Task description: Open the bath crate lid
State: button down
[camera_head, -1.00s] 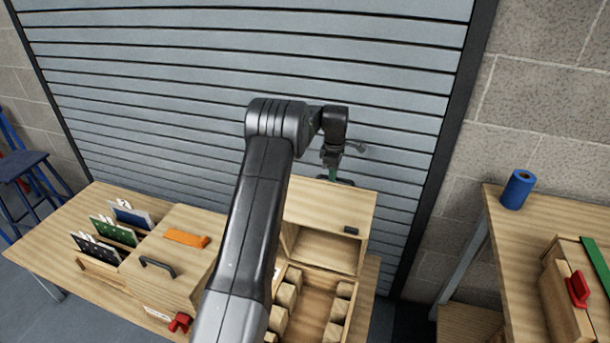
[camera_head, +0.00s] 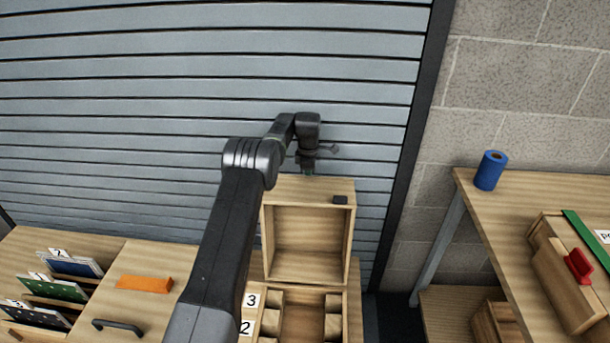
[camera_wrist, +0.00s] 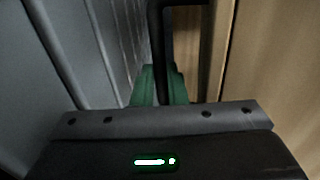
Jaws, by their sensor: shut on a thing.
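The wooden crate lid (camera_head: 306,240) stands raised on its hinge side, and its hollow inside faces the head camera. A small black catch (camera_head: 340,199) sits on its upper edge wall. My gripper (camera_head: 307,173) is at the lid's far side, near its top. In the wrist view, my gripper's green fingers (camera_wrist: 160,86) are shut on the black bar handle (camera_wrist: 163,45), beside the lid's wooden face (camera_wrist: 250,60). The open crate body (camera_head: 346,296) is below the lid, with wooden blocks inside along both sides. The head view hides the handle behind the lid.
A grey slatted shutter (camera_head: 120,110) rises close behind the lid. Left are an orange block (camera_head: 145,284), a box with a black handle (camera_head: 117,328) and numbered panels (camera_head: 75,263). A blue roll (camera_head: 490,170) stands on the right table (camera_head: 530,196).

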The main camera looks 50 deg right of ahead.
jog(key=shift+w+d+r, duration=0.2)
jog(key=shift+r, duration=0.2)
jog(key=c, duration=1.9)
grip_release()
jog(key=o, duration=0.4)
jog(key=shift+w+d+f, duration=0.15)
jog(key=shift+o, duration=0.2)
notch_tip(320, 180, up, 14)
jog(key=b, duration=0.2)
jog(key=shift+s+a+f, duration=0.15)
jog(key=shift+s+a, duration=0.2)
jog(key=shift+a, duration=0.1)
jog(key=f, duration=0.4)
jog(key=f+p, duration=0.1)
jog(key=f, duration=0.4)
jog(key=f+p, duration=0.1)
jog(key=f, duration=0.4)
jog(key=shift+w+d, duration=0.15)
jog(key=shift+d, duration=0.1)
